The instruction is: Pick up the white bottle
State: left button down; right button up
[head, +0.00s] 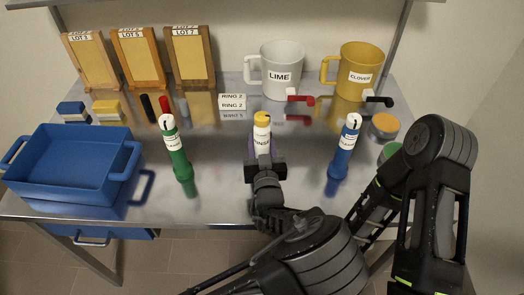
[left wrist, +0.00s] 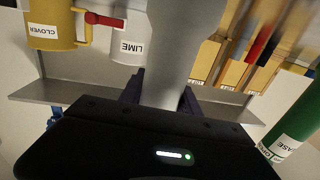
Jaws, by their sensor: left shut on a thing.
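The white bottle (head: 262,134) has a yellow cap and a printed label and stands upright near the middle of the steel table (head: 225,205). My left gripper (head: 264,157) is shut around its lower part, hiding its base, so I cannot tell whether it touches the table. In the left wrist view, the bottle (left wrist: 172,45) is a pale grey-white shape between the two dark fingers of my left gripper (left wrist: 160,95). My right gripper is not in view; only my right arm's links show at the right.
A green bottle (head: 177,150) stands to the left and a blue bottle (head: 344,150) to the right. A blue tray (head: 70,195) fills the left side. White LIME (head: 280,75) and yellow CLOVER (head: 360,75) jugs and several framed boards (head: 138,60) stand behind.

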aim_at(261, 116)
pick_arm(q)
jog(key=shift+r, duration=0.15)
notch_tip(261, 116, up, 10)
jog(key=shift+f, duration=0.1)
dwell(0.5)
jog(key=shift+f, duration=0.1)
dwell(0.4)
jog(key=shift+f, duration=4.95)
jog(key=shift+f, duration=0.1)
jog(key=c, duration=0.9)
grip_release()
jog(key=shift+c, duration=0.2)
jog(key=shift+c, duration=0.3)
